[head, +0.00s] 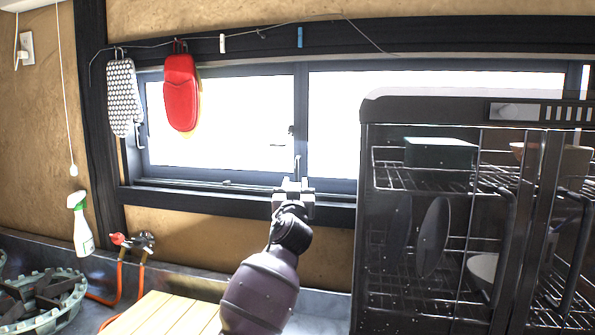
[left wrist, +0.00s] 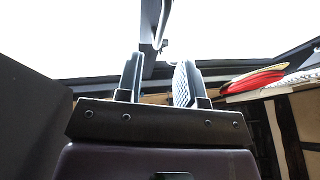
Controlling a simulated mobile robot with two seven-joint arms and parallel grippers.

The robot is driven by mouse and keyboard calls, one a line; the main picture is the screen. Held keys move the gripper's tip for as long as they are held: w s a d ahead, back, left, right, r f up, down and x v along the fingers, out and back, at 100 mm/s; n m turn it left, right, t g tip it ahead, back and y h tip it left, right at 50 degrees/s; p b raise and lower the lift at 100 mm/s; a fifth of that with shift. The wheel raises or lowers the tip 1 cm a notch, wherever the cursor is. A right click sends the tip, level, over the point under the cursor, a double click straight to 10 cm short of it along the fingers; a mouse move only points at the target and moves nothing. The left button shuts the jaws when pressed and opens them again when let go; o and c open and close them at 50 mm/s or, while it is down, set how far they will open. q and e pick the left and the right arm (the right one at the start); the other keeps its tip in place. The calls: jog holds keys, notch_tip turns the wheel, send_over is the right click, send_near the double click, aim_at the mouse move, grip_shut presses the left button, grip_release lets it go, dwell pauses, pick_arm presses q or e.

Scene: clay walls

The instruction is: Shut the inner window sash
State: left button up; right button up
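The window (head: 220,120) has two dark-framed panes side by side, with upright frame members (head: 301,110) meeting near the middle. I cannot tell which sash is the inner one or whether a gap stands open. A pale handle (head: 297,166) shows low at the middle uprights; a handle (left wrist: 162,25) also shows in the left wrist view, beyond the fingers. My left gripper (head: 293,185) is at the lower middle of the window, just below that handle. In the left wrist view its two fingers (left wrist: 158,80) are apart with nothing between them. My right gripper is out of view.
A dark dish cabinet (head: 430,105) with wire shelves stands close on the right. A red mitt (head: 181,92) and a patterned mitt (head: 122,97) hang before the window's left part. A spray bottle (head: 81,225), gas taps (head: 135,242) and slatted board (head: 165,315) are below.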

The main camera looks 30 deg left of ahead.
aim_at(297, 171)
pick_arm(q)
jog(key=x, duration=0.7)
jog(key=shift+w+a, duration=0.1)
jog(key=shift+w, duration=0.1)
grip_shut()
jog(key=shift+b, duration=0.3)
